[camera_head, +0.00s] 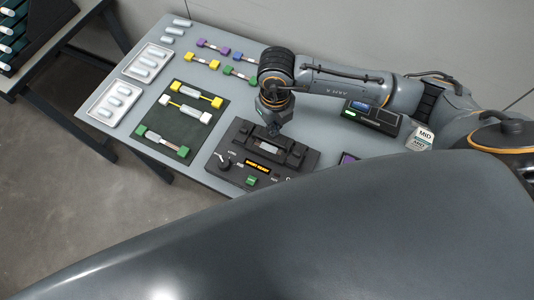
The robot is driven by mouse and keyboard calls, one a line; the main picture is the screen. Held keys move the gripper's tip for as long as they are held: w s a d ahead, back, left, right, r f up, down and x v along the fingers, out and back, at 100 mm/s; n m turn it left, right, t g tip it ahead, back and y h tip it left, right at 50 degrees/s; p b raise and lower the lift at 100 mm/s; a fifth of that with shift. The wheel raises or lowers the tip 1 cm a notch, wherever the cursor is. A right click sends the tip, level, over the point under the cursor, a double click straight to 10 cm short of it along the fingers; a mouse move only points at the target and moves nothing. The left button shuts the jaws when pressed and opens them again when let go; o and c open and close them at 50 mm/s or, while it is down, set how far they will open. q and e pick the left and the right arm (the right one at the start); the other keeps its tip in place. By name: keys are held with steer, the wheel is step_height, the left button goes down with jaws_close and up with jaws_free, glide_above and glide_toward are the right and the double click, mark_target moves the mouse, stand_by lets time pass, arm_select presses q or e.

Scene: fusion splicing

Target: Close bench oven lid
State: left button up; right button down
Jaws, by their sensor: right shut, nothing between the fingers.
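A black bench unit (235,172) with a lit orange display, a green button and a knob sits at the front of the table; I take it for the bench oven. Its top has dark raised parts around a pale slot (268,147). I cannot tell clearly which part is the lid or how far open it is. My right gripper (273,129) points down just above the unit's back edge. It is shut and holds nothing. Whether it touches the unit is not clear. My left gripper is not in view.
A dark mat (158,124) with coloured-end pieces lies left of the unit. White trays (135,79) stand at the table's left edge. Small coloured connectors (214,48) lie at the back. A device with a blue screen (360,106) and a labelled block (421,137) stand right.

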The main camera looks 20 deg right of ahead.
step_height(320, 180, up, 7)
steer(key=p, duration=0.3)
steer(key=shift+w+d+f+p, duration=0.15)
steer(key=shift+w+d+p, duration=0.2)
steer(key=shift+d, duration=0.05)
stand_by(0.4)
